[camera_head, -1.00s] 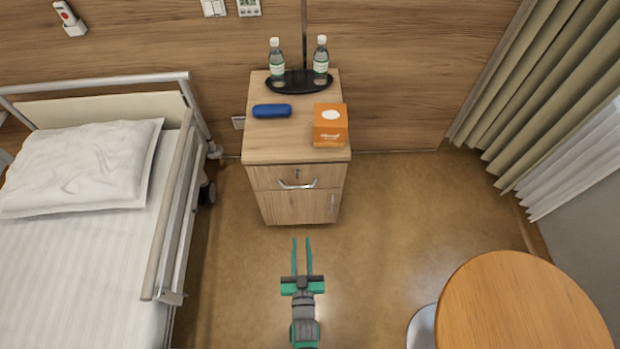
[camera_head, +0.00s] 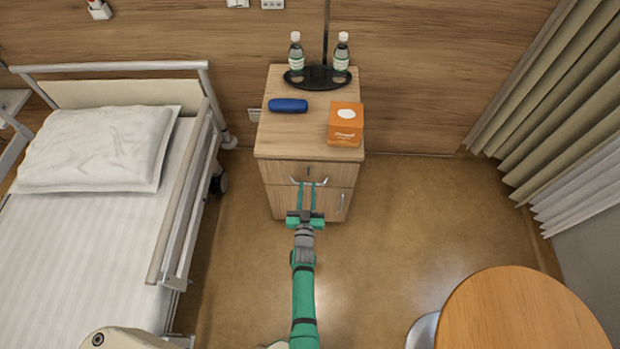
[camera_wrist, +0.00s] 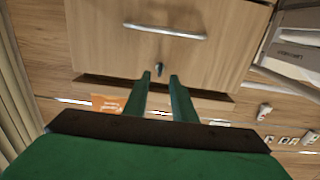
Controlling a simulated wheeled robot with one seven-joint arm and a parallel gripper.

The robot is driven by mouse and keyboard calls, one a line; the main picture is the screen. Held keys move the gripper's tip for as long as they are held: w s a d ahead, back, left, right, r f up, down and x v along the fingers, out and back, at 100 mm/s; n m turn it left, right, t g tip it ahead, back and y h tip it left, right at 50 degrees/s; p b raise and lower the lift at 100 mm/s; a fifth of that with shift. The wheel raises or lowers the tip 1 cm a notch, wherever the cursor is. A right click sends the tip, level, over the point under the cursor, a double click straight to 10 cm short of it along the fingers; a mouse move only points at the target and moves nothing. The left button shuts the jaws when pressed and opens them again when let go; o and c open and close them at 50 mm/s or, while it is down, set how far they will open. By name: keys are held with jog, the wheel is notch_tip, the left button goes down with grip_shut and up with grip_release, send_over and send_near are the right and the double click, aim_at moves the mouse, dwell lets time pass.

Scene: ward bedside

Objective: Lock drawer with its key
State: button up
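The bedside cabinet's drawer (camera_head: 325,175) has a pale front with a curved metal handle (camera_head: 309,181), and it looks shut. In the wrist view, which is upside down, the drawer front (camera_wrist: 215,55) fills the upper middle with the handle (camera_wrist: 165,31) at the top. A small grey metal piece (camera_wrist: 158,69), apparently the key in its lock, sits between handle and cabinet top. My gripper (camera_head: 307,186) is in front of the drawer. Its fingers (camera_wrist: 160,77) are apart, pointing at the key, with nothing held. Whether they touch anything cannot be told.
On the cabinet top stand an orange tissue box (camera_head: 345,125), a blue case (camera_head: 288,105) and two bottles on a black tray (camera_head: 318,82). The bed (camera_head: 90,235) is at left, a round table (camera_head: 520,315) at lower right. Floor between is clear.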

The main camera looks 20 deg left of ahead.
jog(key=x, duration=0.5)
